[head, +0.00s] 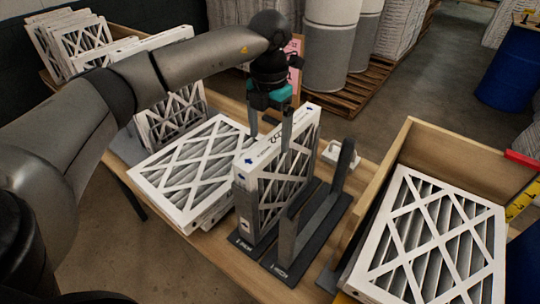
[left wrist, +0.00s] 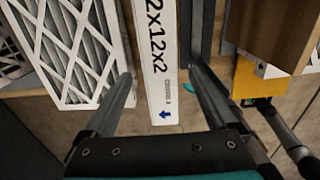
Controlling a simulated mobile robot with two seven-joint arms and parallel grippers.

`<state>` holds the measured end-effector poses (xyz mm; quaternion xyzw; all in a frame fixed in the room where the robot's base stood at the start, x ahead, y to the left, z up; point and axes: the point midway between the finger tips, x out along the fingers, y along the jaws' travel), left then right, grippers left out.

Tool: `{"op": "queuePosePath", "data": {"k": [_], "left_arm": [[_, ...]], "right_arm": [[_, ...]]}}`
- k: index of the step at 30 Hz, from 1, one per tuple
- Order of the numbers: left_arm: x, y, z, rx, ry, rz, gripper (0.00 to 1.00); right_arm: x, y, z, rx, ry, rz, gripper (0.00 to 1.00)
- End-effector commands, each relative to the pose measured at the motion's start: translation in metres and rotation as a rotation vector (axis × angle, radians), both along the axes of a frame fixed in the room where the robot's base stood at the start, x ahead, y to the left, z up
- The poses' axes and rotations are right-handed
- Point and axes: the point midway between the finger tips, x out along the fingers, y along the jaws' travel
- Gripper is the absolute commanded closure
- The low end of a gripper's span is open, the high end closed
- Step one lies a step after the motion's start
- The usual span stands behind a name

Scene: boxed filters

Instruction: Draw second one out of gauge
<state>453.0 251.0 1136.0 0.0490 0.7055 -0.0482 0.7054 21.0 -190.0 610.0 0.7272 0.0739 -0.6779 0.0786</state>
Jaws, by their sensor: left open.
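A white-framed filter (head: 275,160) stands upright on edge in the wider slot of the dark gauge (head: 247,252), the one marked 2 INCH. The narrower slot beside it, marked 1 INCH, is empty. My left gripper (head: 270,137) is over the filter's top edge, pointing down, with its fingers apart on either side of the frame. In the left wrist view the filter's printed edge (left wrist: 162,75) runs between the two open fingers (left wrist: 160,85), with gaps on both sides. I cannot see my right gripper.
Filters lie flat in a stack (head: 190,165) left of the gauge. More filters (head: 172,115) stand behind. A wooden box (head: 400,150) at right holds a flat filter (head: 435,240). A small white object (head: 331,154) sits behind the gauge. A pallet with drums is beyond.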

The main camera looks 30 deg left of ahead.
Motion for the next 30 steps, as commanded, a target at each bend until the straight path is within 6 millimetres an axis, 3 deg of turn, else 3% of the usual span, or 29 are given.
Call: {"op": "queuePosePath", "data": {"k": [6,13,26,30], "left_arm": [[-0.001,0.000,-0.044,0.000,0.004,-0.002,0.09],[0.000,-0.001,-0.076,-0.002,0.001,-0.001,0.09],[0.000,-0.001,-0.087,-0.001,-0.001,-0.002,0.09],[0.000,0.000,-0.087,-0.001,0.000,-0.002,0.22]], "right_arm": [[0.014,0.001,0.003,0.003,-0.023,0.000,0.14],[0.017,0.002,0.004,0.003,-0.028,0.000,0.14],[0.016,0.002,0.004,0.004,-0.027,-0.001,0.14],[0.015,0.001,0.004,0.003,-0.025,-0.001,0.14]]}}
